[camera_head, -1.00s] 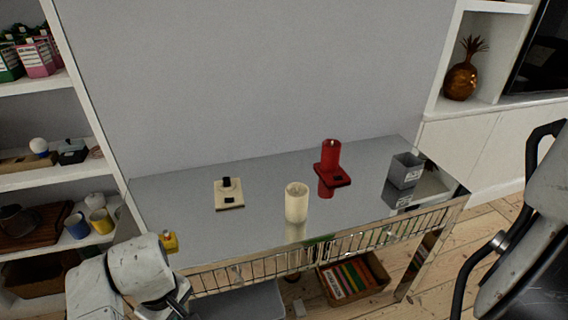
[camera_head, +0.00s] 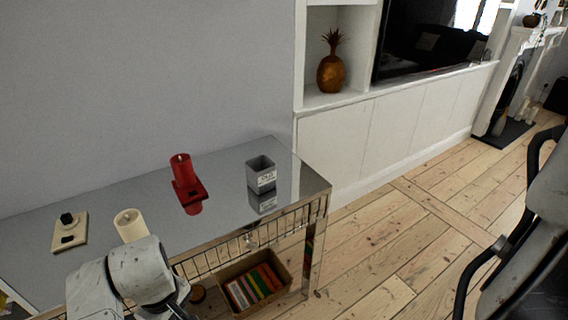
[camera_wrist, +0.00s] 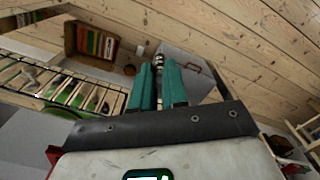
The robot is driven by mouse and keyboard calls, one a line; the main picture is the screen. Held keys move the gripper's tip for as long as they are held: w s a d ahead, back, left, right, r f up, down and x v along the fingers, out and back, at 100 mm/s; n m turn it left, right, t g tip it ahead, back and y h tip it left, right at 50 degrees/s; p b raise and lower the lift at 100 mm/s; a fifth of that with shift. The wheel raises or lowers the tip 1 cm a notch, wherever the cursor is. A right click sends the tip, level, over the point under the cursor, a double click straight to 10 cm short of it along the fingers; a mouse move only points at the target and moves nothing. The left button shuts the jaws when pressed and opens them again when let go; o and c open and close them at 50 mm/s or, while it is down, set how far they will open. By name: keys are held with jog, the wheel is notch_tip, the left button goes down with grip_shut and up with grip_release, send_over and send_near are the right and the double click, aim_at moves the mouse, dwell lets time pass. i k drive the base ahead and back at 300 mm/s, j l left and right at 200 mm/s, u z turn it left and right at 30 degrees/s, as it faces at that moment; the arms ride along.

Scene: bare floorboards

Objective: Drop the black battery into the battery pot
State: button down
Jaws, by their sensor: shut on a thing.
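The battery pot is a small grey square pot (camera_head: 261,179) with a pale label, open at the top, at the right end of the grey table in the head view. In the wrist view my gripper (camera_wrist: 158,66) has teal fingers shut on a small dark, silver-banded thing, the black battery (camera_wrist: 158,60), at their tips. Most of it is hidden between the fingers. In the head view my arm hangs in front of the table's front edge, left of the pot and well apart from it. The fingertips and battery are hidden there.
On the table (camera_head: 232,209) stand a cream candle (camera_head: 131,226), a red candle (camera_head: 182,172) on a red holder, and a cream plate (camera_head: 70,235) with a black knob-like thing. A crate of books (camera_head: 254,284) sits below. Open floorboards (camera_head: 390,220) lie to the right.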

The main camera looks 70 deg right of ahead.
aim_at(266, 183)
jog(key=z, duration=1.75)
jog(key=j, duration=0.4)
jog(key=k+j+z, duration=0.15)
jog(key=j, duration=0.7)
jog(key=k+j+z, duration=0.1)
jog(key=j, duration=0.3)
jog(key=k+j+z, duration=0.1)
jog(key=j, duration=0.3)
